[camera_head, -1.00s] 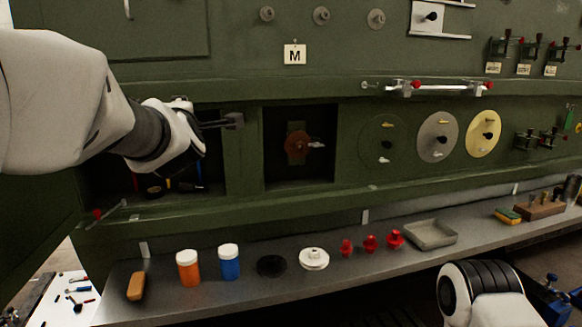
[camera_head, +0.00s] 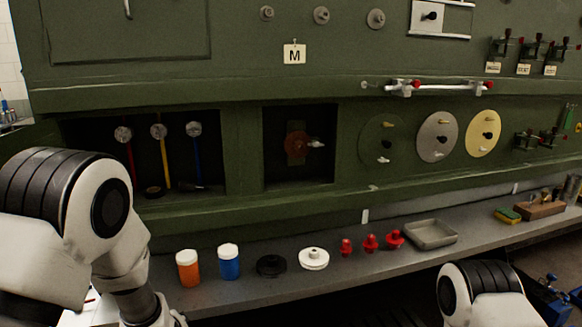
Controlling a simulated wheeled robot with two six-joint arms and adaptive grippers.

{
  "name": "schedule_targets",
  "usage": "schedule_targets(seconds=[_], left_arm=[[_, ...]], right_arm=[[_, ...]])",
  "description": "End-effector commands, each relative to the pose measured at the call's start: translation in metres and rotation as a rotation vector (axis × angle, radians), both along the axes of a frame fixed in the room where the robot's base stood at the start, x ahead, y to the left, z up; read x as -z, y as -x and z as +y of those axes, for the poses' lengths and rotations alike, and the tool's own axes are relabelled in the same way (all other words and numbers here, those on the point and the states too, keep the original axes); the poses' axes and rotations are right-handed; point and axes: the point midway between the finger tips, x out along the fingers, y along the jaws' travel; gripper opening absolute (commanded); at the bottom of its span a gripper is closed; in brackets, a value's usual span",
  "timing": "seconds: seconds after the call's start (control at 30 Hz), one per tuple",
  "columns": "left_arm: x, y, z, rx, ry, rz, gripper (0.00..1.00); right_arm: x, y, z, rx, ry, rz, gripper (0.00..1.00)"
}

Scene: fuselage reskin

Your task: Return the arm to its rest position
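My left arm (camera_head: 85,230) is folded low at the left of the head view. Its wrist points down past the bottom edge, so the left gripper is out of the picture. My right arm (camera_head: 480,295) shows only as a rounded joint at the bottom right. The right gripper is also out of the picture. The left opening in the green panel (camera_head: 215,130) is uncovered, showing red, yellow and blue lines, each with a round grey fitting (camera_head: 158,131) at its top.
A grey shelf (camera_head: 330,277) runs below the panel. It holds an orange jar (camera_head: 188,268), a blue jar (camera_head: 229,262), a black disc (camera_head: 270,265), a white disc (camera_head: 314,258), red knobs (camera_head: 370,243) and a grey tray (camera_head: 430,234). The space before the panel's middle is clear.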

Motion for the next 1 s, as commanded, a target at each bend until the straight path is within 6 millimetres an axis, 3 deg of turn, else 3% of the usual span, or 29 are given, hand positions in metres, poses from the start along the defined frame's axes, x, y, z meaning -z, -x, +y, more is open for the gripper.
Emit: schedule_targets(seconds=[0.03, 0.1, 0.23, 0.4, 0.6, 0.7, 0.8, 0.9, 1.0], left_arm=[[0.038, 0.030, 0.002, 0.057, -0.033, 0.102, 0.41], [0.084, 0.074, 0.003, 0.158, -0.077, 0.236, 0.41], [0.146, 0.158, 0.002, 0.347, -0.120, 0.454, 0.41], [0.189, 0.252, -0.003, 0.557, -0.119, 0.657, 0.41], [0.209, 0.348, -0.012, 0.770, -0.070, 0.834, 0.41], [0.254, 0.343, -0.012, 0.772, -0.076, 0.824, 0.41], [0.282, 0.343, -0.012, 0.770, -0.076, 0.822, 0.41], [0.304, 0.342, -0.012, 0.769, -0.077, 0.822, 0.41], [0.313, 0.342, -0.012, 0.768, -0.077, 0.821, 0.41]], right_arm=[[0.000, 0.000, 0.000, 0.000, 0.000, 0.000, 0.40], [0.000, 0.000, 0.000, 0.000, 0.000, 0.000, 0.40], [0.000, 0.000, 0.000, 0.000, 0.000, 0.000, 0.40], [0.000, 0.000, 0.000, 0.000, 0.000, 0.000, 0.40], [0.000, 0.000, 0.000, 0.000, 0.000, 0.000, 0.40], [0.045, 0.000, 0.000, 0.000, 0.000, -0.001, 0.40], [0.074, 0.001, 0.000, 0.000, 0.000, 0.002, 0.40], [0.095, 0.001, 0.000, 0.000, 0.000, 0.001, 0.40], [0.105, 0.001, 0.000, 0.000, 0.000, 0.001, 0.40]])
